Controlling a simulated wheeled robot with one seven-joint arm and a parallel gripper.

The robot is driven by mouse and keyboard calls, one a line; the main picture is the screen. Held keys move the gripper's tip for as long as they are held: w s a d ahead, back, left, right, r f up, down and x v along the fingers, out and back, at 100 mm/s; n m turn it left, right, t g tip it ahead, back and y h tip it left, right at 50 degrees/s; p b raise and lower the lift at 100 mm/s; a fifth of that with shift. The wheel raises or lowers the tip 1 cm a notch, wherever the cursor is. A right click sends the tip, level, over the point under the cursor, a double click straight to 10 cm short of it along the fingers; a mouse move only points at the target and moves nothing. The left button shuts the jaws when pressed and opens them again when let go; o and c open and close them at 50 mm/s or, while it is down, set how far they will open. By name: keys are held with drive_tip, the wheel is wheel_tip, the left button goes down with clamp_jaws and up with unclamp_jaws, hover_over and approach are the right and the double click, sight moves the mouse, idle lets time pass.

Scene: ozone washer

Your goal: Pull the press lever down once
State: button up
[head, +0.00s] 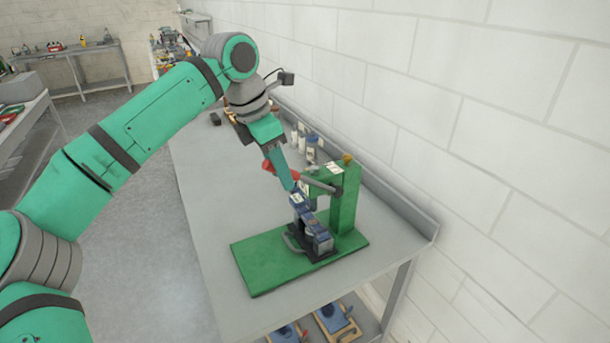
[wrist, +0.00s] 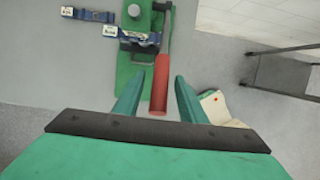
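The green press (head: 345,200) stands on a green base plate (head: 262,262) on the workbench. Its lever (head: 318,185) is a grey bar that ends in a red handle (head: 267,167). A blue part (head: 316,238) sits on the base under the press. My gripper (head: 292,186) is at the lever, and one finger partly hides the handle in the head view. In the wrist view the red handle (wrist: 161,82) lies between the two spread fingers of my gripper (wrist: 158,77), with gaps on both sides. My gripper is open.
The grey workbench (head: 205,215) runs along a white block wall (head: 480,110). White bottles (head: 311,148) stand behind the press. A lower shelf holds blue items on wooden boards (head: 336,320). The bench is clear to the left of the base plate.

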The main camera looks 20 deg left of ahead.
drive_tip(key=shift+v, duration=2.95)
drive_tip(key=shift+f, duration=0.1)
